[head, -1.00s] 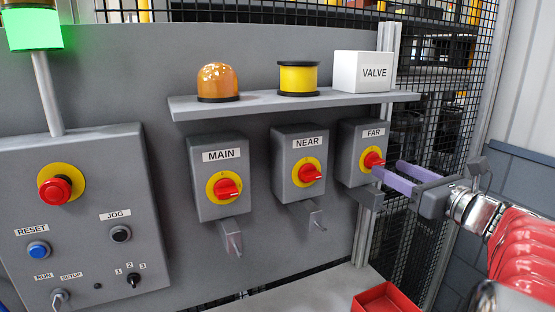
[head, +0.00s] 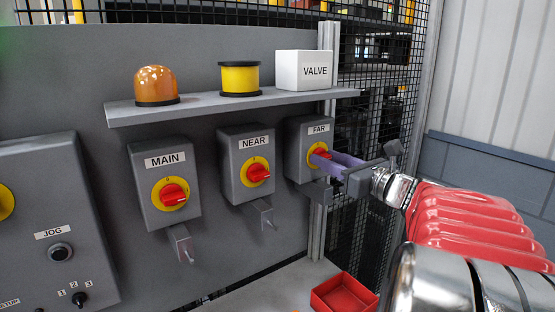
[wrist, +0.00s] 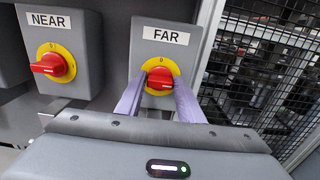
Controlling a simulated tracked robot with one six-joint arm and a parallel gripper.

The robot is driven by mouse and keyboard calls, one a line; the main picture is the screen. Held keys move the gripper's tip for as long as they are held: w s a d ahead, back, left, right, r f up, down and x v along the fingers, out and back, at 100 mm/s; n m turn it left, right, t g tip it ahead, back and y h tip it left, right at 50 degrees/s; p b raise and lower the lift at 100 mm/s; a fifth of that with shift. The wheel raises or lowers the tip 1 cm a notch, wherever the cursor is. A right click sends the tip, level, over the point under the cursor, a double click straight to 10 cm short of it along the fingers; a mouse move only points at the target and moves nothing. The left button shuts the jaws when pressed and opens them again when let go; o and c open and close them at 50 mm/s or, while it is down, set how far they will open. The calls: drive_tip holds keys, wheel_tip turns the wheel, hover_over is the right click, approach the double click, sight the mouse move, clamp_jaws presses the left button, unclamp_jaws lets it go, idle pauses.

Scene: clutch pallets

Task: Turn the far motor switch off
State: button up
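The FAR switch is a grey box (head: 299,137) with a red knob (head: 319,154) on a yellow disc, at the right of the switch row. In the wrist view the red knob (wrist: 160,79) lies roughly sideways, below a "0" mark. My gripper (head: 327,159) is at this switch with its two lilac fingers pointing at the disc. In the wrist view the fingers of my gripper (wrist: 161,84) stand apart, one on each side of the knob. They look open; whether they touch the knob's ends is unclear. They partly cover the yellow disc.
The NEAR switch (head: 257,172) and MAIN switch (head: 173,194) sit to the left, with similar knobs. A shelf (head: 230,104) above holds an amber lamp, a yellow spool and a VALVE box. Mesh fencing (head: 377,110) stands right; a red tray (head: 345,292) is below.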

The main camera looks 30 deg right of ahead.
drive_tip(key=c, duration=0.6)
drive_tip(key=shift+o, duration=0.2)
drive_tip(key=shift+a, duration=0.15)
